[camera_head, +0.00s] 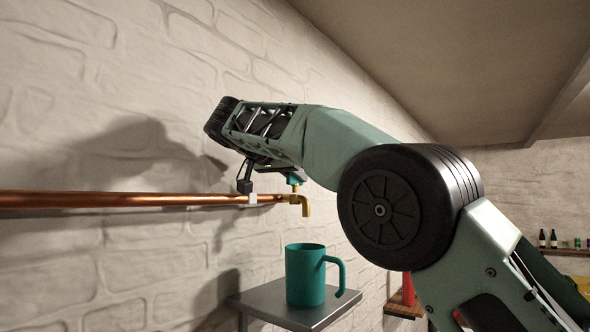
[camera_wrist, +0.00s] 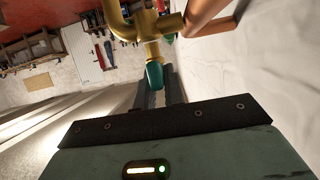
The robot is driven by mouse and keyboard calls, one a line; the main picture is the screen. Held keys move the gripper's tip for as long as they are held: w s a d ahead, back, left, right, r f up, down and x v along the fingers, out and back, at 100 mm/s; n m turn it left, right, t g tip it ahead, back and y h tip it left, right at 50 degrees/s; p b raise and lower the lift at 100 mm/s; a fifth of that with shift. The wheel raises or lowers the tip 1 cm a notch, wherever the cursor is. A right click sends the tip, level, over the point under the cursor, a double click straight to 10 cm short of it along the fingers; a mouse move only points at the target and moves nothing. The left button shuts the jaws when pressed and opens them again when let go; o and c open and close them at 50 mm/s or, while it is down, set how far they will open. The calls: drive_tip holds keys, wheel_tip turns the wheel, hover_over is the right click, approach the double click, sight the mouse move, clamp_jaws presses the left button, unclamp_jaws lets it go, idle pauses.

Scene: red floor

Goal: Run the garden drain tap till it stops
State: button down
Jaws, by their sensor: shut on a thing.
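The brass tap (camera_head: 304,203) ends a copper pipe along the white brick wall, its spout bent downward. Its teal handle (camera_head: 295,180) sits on top and also shows in the wrist view (camera_wrist: 154,75). My gripper (camera_wrist: 158,92) is shut on this handle, with a dark finger on either side. In the head view my arm reaches over the tap from the right and partly hides the handle. No water shows at the spout.
A teal mug (camera_head: 305,276) stands upright on a grey metal shelf (camera_head: 268,303) below the tap. The copper pipe (camera_head: 120,199) runs left along the wall. A red object (camera_head: 408,289) stands on a wooden shelf farther back. Bottles (camera_head: 547,239) stand on a far shelf.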

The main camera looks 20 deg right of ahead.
idle(0.4)
drive_tip(key=c, duration=1.5)
unclamp_jaws()
drive_tip(key=p+v, duration=0.4)
drive_tip(key=v, duration=1.3)
drive_tip(key=shift+a, duration=0.25)
